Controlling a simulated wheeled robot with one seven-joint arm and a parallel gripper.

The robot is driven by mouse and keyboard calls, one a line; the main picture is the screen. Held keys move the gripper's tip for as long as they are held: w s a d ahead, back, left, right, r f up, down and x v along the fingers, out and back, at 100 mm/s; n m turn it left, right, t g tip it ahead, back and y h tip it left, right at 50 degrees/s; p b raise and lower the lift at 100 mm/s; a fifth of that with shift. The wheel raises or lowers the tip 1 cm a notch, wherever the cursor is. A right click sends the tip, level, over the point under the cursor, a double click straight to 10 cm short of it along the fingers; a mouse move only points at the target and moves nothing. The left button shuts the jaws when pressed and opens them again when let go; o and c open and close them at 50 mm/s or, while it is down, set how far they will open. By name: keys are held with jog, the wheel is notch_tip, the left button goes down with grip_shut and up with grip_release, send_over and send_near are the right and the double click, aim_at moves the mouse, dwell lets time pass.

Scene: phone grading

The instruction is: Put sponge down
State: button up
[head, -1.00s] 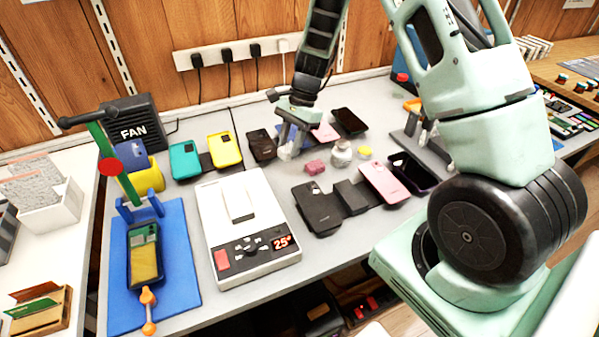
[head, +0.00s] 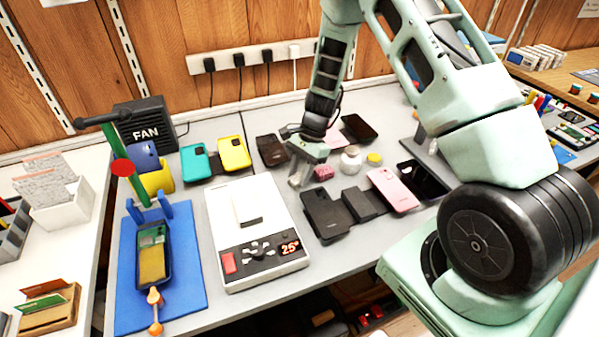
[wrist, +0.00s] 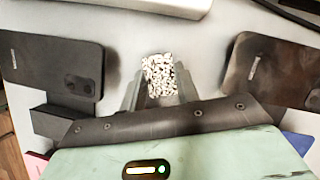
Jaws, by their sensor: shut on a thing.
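My gripper (head: 297,181) is low over the grey table, between the white heating plate and a small pink block. In the wrist view, my gripper (wrist: 160,92) is shut on the sponge (wrist: 159,75), a small block with a black and white speckled face. I cannot tell whether the sponge touches the table. In the head view the fingers hide most or all of it.
The white heating plate (head: 220,217) reading 25° is left of my gripper. The pink block (head: 323,172), a glass jar (head: 351,160) and a black phone (head: 325,212) are close on the right. Dark phones flank the gripper in the wrist view (wrist: 50,62) (wrist: 272,68).

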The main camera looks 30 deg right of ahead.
jog(key=o, duration=0.9)
jog(key=s+v, duration=0.1)
jog(key=v, duration=1.1)
jog(key=s+a+r+n+h, duration=0.1)
jog(key=s+a+r+n, duration=0.25)
jog(key=a, duration=0.25)
jog(key=s+a+r+n, duration=0.2)
jog(key=s+a+n, duration=0.15)
jog(key=a, duration=0.25)
jog(key=s+a+r+n+h, duration=0.1)
jog(key=s+a+r+n, duration=0.2)
jog(key=a, duration=0.4)
jog(key=s+a+r+n, duration=0.1)
jog(key=s+a+n, duration=0.1)
jog(key=s+n, duration=0.2)
jog(key=s+a+r+n+h, duration=0.1)
jog(key=s+a+n, duration=0.1)
jog(key=s+n, duration=0.3)
jog(key=s+a+n+h, duration=0.1)
jog(key=s+n, duration=0.3)
jog(key=s, duration=0.4)
jog(key=shift+s+a+r+n+t, duration=0.3)
jog(key=shift+s+a+r+t, duration=0.1)
jog(key=shift+a, duration=0.1)
jog(key=shift+w, duration=0.1)
